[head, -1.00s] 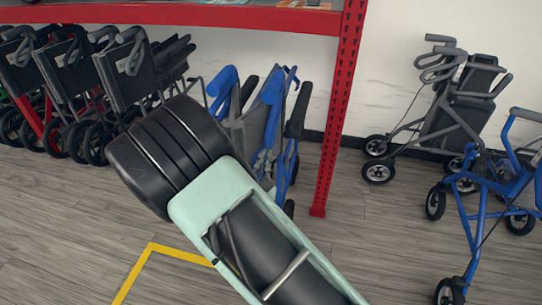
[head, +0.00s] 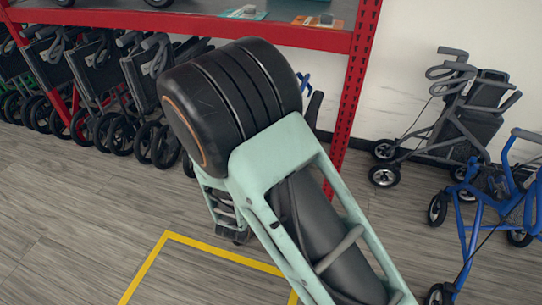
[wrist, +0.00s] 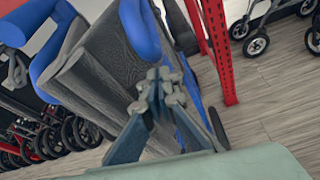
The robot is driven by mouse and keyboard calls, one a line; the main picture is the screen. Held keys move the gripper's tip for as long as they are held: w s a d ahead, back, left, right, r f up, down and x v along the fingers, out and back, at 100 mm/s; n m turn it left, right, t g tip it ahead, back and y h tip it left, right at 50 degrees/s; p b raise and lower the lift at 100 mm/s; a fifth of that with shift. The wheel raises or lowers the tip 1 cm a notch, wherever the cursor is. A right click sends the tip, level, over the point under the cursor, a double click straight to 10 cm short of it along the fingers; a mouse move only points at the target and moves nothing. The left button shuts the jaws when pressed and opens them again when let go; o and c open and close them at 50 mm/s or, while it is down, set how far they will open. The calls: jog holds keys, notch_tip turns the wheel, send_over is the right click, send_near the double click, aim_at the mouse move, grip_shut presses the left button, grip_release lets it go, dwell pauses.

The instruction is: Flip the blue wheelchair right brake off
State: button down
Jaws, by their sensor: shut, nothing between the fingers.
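The blue wheelchair (wrist: 141,30) stands folded, filling much of the wrist view, with blue frame parts and grey fabric. In the head view only slivers of the blue wheelchair (head: 304,82) show; my arm hides nearly all of it. Its right brake cannot be made out in either view. My gripper (wrist: 163,82) is shut and empty, in front of the grey fabric in the wrist view. Whether it touches the chair cannot be told. In the head view my fingers are hidden behind my arm.
A red rack post (head: 357,85) stands just right of the chair, under a red shelf (head: 190,20). Several dark folded wheelchairs (head: 95,85) line up left. A grey rollator (head: 458,115) and a blue one (head: 482,220) stand right. Yellow floor tape (head: 215,249) marks the open floor.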

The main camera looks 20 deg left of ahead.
jog(key=shift+s+r+g+p, duration=0.2)
jog(key=shift+r+g+p, duration=0.05)
jog(key=shift+r+p, duration=0.2)
jog(key=shift+s+r+g+p, duration=0.25)
jog(key=shift+r+p, duration=0.1)
jog(key=shift+r, duration=0.1)
jog(key=shift+a+f, duration=0.1)
jog(key=shift+f, duration=0.05)
notch_tip(320, 180, down, 5)
jog(key=b, duration=0.5)
jog(key=p+v, duration=0.2)
jog(key=v, duration=0.8)
jog(key=shift+a+r, duration=0.35)
jog(key=shift+r, duration=0.1)
jog(key=shift+s, duration=0.15)
